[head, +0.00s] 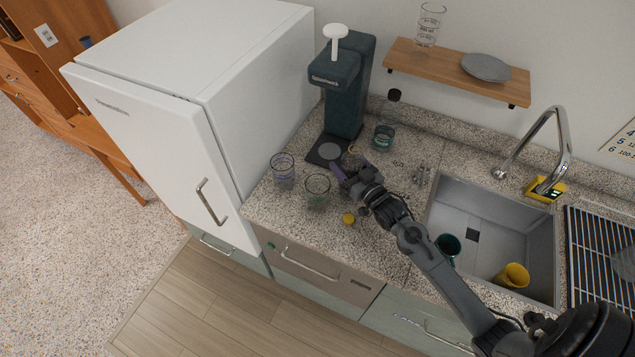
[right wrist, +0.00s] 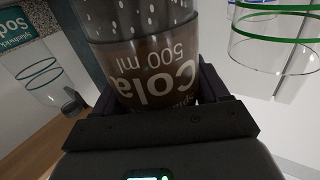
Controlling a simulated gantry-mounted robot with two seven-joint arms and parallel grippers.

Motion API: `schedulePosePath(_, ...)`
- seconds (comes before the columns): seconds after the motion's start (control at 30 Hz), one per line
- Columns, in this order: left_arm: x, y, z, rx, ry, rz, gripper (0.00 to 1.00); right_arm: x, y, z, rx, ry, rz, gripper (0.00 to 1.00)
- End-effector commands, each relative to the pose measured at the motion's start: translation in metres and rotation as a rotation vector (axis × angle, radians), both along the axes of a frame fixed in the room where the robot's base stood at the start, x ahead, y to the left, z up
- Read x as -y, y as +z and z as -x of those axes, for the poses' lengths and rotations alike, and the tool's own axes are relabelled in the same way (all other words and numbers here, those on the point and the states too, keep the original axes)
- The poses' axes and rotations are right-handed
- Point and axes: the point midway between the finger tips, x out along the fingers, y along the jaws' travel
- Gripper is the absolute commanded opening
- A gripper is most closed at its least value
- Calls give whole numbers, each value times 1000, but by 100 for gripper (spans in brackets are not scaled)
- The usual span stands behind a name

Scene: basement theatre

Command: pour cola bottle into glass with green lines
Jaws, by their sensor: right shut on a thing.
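My right gripper (head: 345,172) is shut on the cola bottle (right wrist: 155,75), which fills the middle of the right wrist view with its brown "Cola 500 ml" label upside down. In the head view the bottle is mostly hidden by the gripper, and I cannot tell its exact tilt. The clear glass with green lines (head: 317,187) stands on the counter just left of the gripper. Its green lines also show at the upper right of the right wrist view (right wrist: 275,40), apart from the bottle. My left gripper is not in view.
A glass with purple lines (head: 283,167) stands left of the green-lined glass. A dark soda machine (head: 343,90) stands behind. A yellow cap (head: 348,218) lies in front. A dark-capped bottle (head: 384,135) stands behind the gripper; the sink (head: 480,225) is right.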

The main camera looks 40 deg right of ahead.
Motion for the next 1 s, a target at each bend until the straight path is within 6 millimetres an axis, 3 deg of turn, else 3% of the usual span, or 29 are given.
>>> schedulePosePath(0.33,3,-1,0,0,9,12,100,0,4,-1,-16,1,76,22)
schedulePosePath(0.77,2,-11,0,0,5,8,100,-1,3,0,-87,1,329,22)
schedulePosePath(1.0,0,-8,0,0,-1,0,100,-3,17,-1,-127,0,479,22)
